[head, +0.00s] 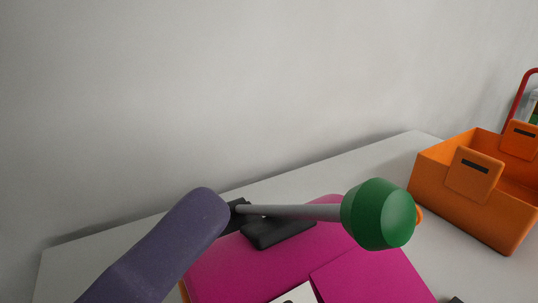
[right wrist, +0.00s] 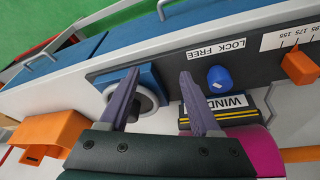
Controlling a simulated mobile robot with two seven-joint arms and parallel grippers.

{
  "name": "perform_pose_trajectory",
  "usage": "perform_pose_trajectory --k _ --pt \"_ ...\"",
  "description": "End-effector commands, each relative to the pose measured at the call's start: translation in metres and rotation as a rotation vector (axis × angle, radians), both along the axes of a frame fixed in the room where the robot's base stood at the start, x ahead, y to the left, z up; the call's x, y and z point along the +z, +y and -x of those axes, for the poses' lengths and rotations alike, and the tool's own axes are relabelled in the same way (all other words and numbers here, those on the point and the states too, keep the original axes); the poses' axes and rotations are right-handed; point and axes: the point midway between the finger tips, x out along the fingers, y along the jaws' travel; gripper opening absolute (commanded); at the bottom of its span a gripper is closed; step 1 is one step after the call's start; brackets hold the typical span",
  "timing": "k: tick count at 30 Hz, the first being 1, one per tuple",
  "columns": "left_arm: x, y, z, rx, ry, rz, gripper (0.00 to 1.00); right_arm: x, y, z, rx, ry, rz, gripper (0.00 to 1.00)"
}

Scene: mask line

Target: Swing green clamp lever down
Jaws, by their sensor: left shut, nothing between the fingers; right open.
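The green clamp lever shows in the head view as a green knob (head: 378,213) on a grey rod (head: 300,212). The rod runs sideways from a black pivot at its left end, above a dark clamp block (head: 275,233) on a magenta plate (head: 230,268). My left gripper (head: 208,207) is shut and empty; its purple fingertip overlaps the lever's pivot end in the picture, and I cannot tell whether they touch. My right gripper (right wrist: 160,74) shows only in the right wrist view, open, with nothing between its fingers. The lever is not visible there.
An orange bin (head: 440,182) stands at the right on the grey table; it also shows in the right wrist view (right wrist: 50,128). A dark panel in the right wrist view carries a grey ring (right wrist: 151,97), a blue knob (right wrist: 220,78) and an orange slider (right wrist: 298,66).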

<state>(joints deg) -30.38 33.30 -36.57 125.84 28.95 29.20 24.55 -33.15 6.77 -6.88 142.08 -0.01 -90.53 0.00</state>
Motion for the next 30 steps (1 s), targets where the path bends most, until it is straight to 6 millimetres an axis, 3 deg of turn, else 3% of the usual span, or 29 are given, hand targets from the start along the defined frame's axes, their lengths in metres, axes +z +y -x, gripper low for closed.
perform_pose_trajectory --k 7,20,25,30 --pt "-0.008 0.014 0.020 0.001 0.000 0.001 0.00 -0.005 0.000 0.000 0.000 0.001 0.000 0.64" --pt "-0.005 0.014 0.021 -0.001 0.000 -0.013 0.00 -0.002 0.000 0.001 0.002 0.002 0.002 0.64" --pt "0.001 -0.003 0.007 -0.016 0.043 -0.200 0.00 0.025 -0.001 0.001 0.002 0.003 0.003 0.64" --pt "-0.008 -0.007 -0.015 -0.020 0.169 -0.571 0.00 0.065 -0.001 0.001 0.003 0.002 0.005 0.64"
